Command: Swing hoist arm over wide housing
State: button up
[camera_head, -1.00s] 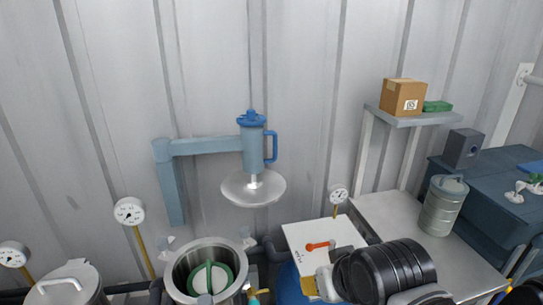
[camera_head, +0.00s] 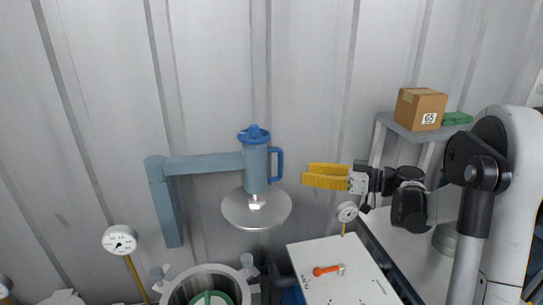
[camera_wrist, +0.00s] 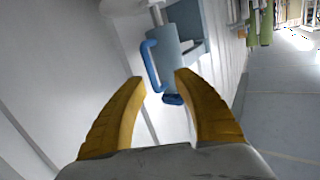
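The hoist arm (camera_head: 205,164) is a blue-grey beam on a wall post. Its end carries a blue cylinder with a blue side handle (camera_head: 278,163) and a silver disc lid (camera_head: 256,209) hanging below. The open round metal housing (camera_head: 176,293) with a green ring inside is at the bottom of the head view, below and left of the lid. My gripper (camera_head: 304,177) has yellow fingers pointing left, a short way right of the handle and apart from it. In the wrist view the fingers (camera_wrist: 160,80) are spread and empty, with the handle (camera_wrist: 149,66) beyond them.
A white box top (camera_head: 335,262) with an orange lever stands below my gripper. A gauge (camera_head: 347,211) is close under my wrist. A shelf with a cardboard box (camera_head: 420,109) is behind my arm at right. The wall is close behind the hoist.

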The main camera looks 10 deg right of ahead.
aim_at(280, 162)
jog(key=shift+n+t+y, duration=0.4)
jog(key=shift+n+y, duration=0.1)
jog(key=shift+n, duration=0.1)
jog(key=shift+w+d+b+x, duration=0.2)
jog(key=shift+w+b+x, duration=0.15)
jog(key=shift+x, duration=1.2)
jog(key=shift+w+d+b+x, duration=0.25)
jog(key=shift+b+x, duration=0.25)
jog(key=shift+x, duration=1.1)
jog(key=shift+w+d+b+x, duration=0.2)
jog(key=shift+w+b+x, duration=0.15)
jog(key=shift+x, duration=1.2)
jog(key=shift+r, duration=0.15)
grip_shut()
